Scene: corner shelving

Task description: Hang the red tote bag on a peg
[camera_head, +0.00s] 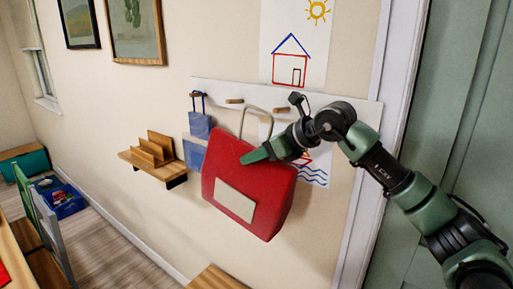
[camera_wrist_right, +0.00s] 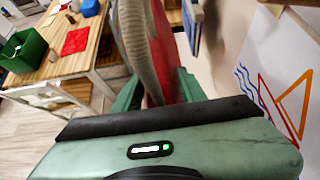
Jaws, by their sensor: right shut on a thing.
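The red tote bag (camera_head: 238,188) has a beige handle and a pale front patch. It is tilted in front of the wall below a white peg rail (camera_head: 345,108). My right gripper (camera_head: 250,156) is shut on the bag near its top edge. In the right wrist view, the beige handle (camera_wrist_right: 134,40) rises by my right gripper (camera_wrist_right: 158,92), with red bag fabric (camera_wrist_right: 160,50) between the fingers. The handle loop reaches up between the middle peg (camera_head: 235,101) and the right peg (camera_head: 281,110); I cannot tell whether it touches either. My left gripper is not in view.
A small blue bag (camera_head: 200,125) hangs at the left peg (camera_head: 195,95). Left of the red bag, a wooden shelf (camera_head: 140,163) holds a wooden rack (camera_head: 155,148). A wooden surface (camera_head: 215,280) is below. A door frame (camera_head: 385,150) stands right of the rail.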

